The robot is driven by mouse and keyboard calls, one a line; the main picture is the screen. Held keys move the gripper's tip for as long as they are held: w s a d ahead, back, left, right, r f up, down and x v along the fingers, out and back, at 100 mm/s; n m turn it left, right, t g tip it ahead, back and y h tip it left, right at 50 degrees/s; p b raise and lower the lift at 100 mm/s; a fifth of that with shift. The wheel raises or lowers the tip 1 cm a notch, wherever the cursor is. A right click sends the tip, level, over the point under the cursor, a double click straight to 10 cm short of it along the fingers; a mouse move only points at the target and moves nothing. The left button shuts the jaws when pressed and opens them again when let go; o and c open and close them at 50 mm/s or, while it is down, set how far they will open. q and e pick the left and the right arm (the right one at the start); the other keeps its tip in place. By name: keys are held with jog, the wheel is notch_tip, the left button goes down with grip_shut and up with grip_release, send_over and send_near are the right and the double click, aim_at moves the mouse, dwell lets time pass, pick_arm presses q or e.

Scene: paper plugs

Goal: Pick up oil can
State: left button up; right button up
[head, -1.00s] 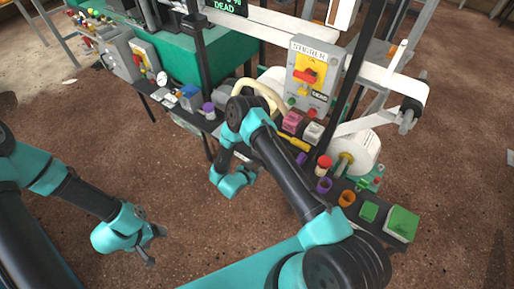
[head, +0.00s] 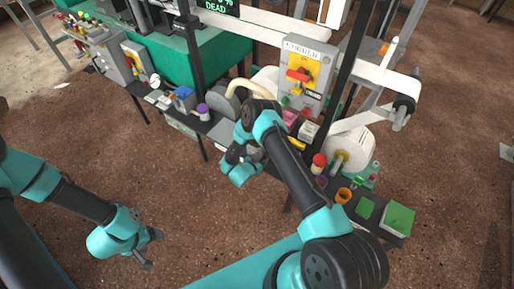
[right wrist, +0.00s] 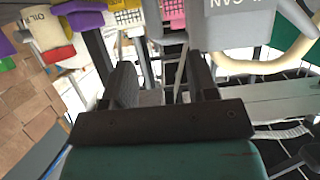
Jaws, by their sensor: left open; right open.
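The oil can is a small cream can with a red cap (head: 319,162), standing on the dark shelf to the right of my right forearm. In the right wrist view a cream can with a red band and the letters OIL (right wrist: 47,30) shows at the upper left, tilted in the picture. My right gripper (head: 246,153) is open and hangs in front of the shelf, left of the can and apart from it. Its two dark fingers (right wrist: 162,88) hold nothing. My left gripper (head: 151,249) is open and empty over the brown floor, far from the shelf.
A purple piece (right wrist: 85,19) lies beside the can. An orange cup (head: 344,195), a green block (head: 397,218) and a white roll (head: 352,150) are near the can. The floor in front is clear.

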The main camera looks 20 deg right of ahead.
jog(key=shift+x, duration=1.45)
jog(key=shift+s+d+x, duration=0.1)
jog(key=shift+s+x, duration=0.1)
jog(key=shift+x, duration=1.1)
jog(key=shift+s+d+x, duration=0.1)
jog(key=shift+s+x, duration=0.1)
jog(key=shift+x, duration=1.1)
grip_shut()
